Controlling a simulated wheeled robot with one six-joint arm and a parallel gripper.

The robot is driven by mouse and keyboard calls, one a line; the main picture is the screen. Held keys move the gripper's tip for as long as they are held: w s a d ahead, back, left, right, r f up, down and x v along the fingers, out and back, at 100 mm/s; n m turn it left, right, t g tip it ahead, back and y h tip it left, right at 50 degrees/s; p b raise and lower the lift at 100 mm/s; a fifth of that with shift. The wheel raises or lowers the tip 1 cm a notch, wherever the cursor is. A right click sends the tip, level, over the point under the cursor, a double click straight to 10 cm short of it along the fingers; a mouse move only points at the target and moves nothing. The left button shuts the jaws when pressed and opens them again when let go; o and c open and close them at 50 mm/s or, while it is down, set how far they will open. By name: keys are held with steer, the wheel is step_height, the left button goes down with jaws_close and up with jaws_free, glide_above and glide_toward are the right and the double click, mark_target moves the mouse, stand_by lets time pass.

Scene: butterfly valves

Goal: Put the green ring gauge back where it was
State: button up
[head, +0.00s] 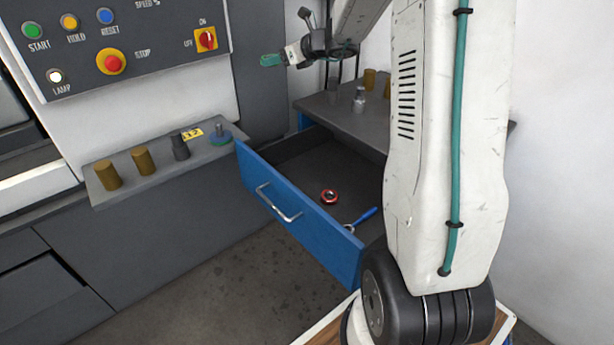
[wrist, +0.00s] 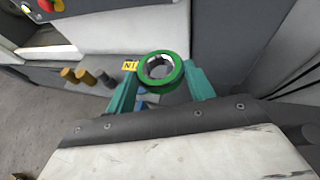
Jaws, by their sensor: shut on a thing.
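The green ring gauge (wrist: 181,74) is held between the teal fingers of my gripper (wrist: 158,78) in the wrist view, its round bore facing the camera. In the head view my gripper (head: 272,60) is small, up in the air above and behind the open drawer. The teal fingers and the ring are hard to tell apart there. The open blue drawer (head: 300,212) holds a red ring (head: 329,197) and a blue-handled tool (head: 362,218). I cannot tell from these frames where the green ring stood before.
A grey bench top (head: 340,118) carries more parts. A control panel (head: 150,50) is at upper left.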

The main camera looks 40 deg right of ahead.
step_height(320, 180, down, 14)
steer(key=s+a+m+h, duration=0.2)
steer(key=a, duration=0.1)
steer(key=m+h, duration=0.4)
steer(key=h, duration=0.1)
glide_above(297, 182)
steer(key=s+a, duration=0.2)
step_height(297, 182, down, 14)
steer(key=shift+t, duration=0.3)
steer(key=f, duration=0.5)
steer(key=shift+s+d+f, duration=0.1)
steer(key=shift+d+f, duration=0.1)
steer(key=shift+f, duration=2.45)
steer(key=shift+f, duration=0.1)
steer(key=o, duration=1.3)
